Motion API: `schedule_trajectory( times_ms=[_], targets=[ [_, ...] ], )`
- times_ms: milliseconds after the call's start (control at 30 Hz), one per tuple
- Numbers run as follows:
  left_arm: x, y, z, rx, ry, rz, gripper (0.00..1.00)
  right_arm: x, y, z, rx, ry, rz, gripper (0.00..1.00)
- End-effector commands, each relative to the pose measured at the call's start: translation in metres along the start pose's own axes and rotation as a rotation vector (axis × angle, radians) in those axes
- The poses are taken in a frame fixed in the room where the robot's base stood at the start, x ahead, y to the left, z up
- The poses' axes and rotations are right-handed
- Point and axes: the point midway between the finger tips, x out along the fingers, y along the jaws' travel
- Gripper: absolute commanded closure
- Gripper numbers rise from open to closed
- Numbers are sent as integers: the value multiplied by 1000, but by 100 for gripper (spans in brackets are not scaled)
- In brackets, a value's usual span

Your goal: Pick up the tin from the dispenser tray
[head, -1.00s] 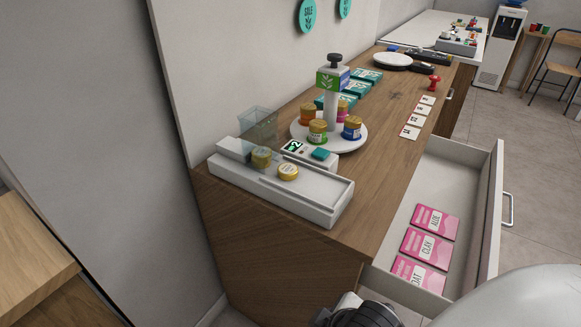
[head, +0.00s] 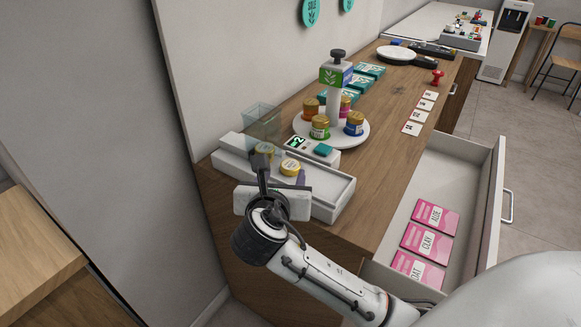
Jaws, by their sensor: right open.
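My right gripper (head: 281,173) is open at the tray's near side. One finger stands left of the front tin and the other to its right, near its lower edge. Whether a finger touches the tin I cannot tell. The gripper body hides part of the tray's front. My left gripper is not in view.
Behind the tray are a small display unit (head: 323,149) and a round white stand (head: 349,139) holding several coloured jars. An open drawer (head: 459,180) with pink packets juts out at right. White cards (head: 412,128) lie along the counter edge.

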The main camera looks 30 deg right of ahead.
Motion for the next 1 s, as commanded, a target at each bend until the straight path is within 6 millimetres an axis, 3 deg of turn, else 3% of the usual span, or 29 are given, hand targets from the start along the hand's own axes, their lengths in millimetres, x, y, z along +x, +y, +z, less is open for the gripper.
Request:
schedule_trajectory(
  times_ms=[133,367,700,1000],
  targets=[
    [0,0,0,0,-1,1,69,25,-1,0,-2,-1,-3,50],
    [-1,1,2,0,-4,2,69,44,-1,-1,2,2,0,50],
    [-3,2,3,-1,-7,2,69,88,-4,-5,3,1,0,50],
    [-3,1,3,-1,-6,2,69,92,-4,-6,4,2,0,52]
  ],
)
